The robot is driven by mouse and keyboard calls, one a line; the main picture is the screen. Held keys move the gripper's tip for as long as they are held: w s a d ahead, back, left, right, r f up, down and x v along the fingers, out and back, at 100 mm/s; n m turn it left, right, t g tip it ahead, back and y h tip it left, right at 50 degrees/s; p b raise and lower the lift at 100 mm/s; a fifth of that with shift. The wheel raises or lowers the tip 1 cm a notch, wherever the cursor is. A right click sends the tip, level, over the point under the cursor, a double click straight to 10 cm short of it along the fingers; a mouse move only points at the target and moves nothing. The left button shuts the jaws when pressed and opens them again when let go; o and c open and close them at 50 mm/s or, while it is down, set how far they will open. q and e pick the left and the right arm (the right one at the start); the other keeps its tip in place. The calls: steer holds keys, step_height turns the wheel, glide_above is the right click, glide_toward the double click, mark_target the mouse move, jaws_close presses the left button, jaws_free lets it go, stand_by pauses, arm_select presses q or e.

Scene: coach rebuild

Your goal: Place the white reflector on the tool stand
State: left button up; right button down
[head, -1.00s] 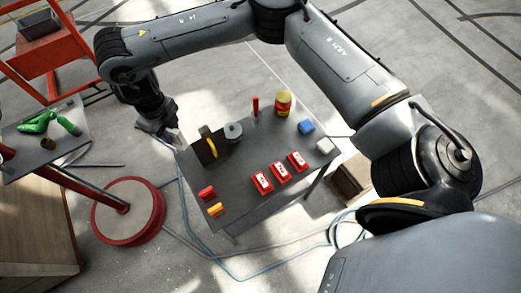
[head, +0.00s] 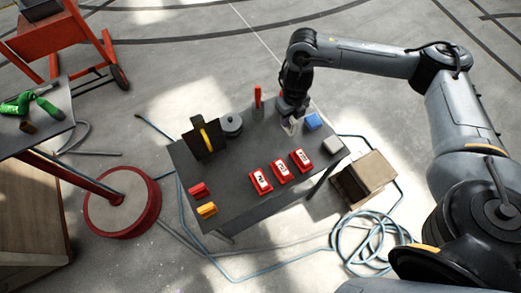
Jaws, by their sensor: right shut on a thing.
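A small whitish block (head: 333,144), which looks like the white reflector, lies at the right corner of the dark grey worktable (head: 235,200). My right gripper (head: 290,127) is low over the far right part of the worktable, left of the blue block (head: 314,121) and apart from the whitish block. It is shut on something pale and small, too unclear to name. My left gripper is out of view.
Red numbered blocks (head: 281,171), a red block (head: 199,190), an orange block (head: 207,209), a grey roll (head: 232,124) and an upright red-handled tool (head: 258,97) occupy the worktable. A box (head: 366,178) and coiled blue hose (head: 365,245) are on the floor.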

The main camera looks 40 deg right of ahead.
steer(key=shift+s+d+f, duration=0.15)
steer(key=shift+s+f, duration=0.05)
steer(key=shift+f, duration=0.2)
steer(key=shift+s+d+f, duration=0.1)
steer(key=shift+s+f, duration=0.1)
steer(key=shift+f, duration=0.2)
steer(key=shift+a+f, duration=0.1)
steer(key=shift+f, duration=0.25)
steer(key=shift+w+a+f+b, duration=0.2)
steer(key=shift+w+a+f, duration=0.65)
steer(key=shift+w+f, duration=0.9)
steer(key=shift+w+a+f+b, duration=0.2)
steer(key=shift+w+a+f, duration=0.65)
steer(key=shift+w+f, duration=0.85)
steer(key=shift+w+a+f+b, duration=0.2)
steer(key=shift+w+a+f, duration=0.65)
steer(key=shift+w+f, duration=0.85)
steer(key=shift+s+f, duration=0.25)
steer(key=shift+f, duration=0.15)
steer(key=c, duration=0.8)
jaws_free()
steer(key=shift+c, duration=0.2)
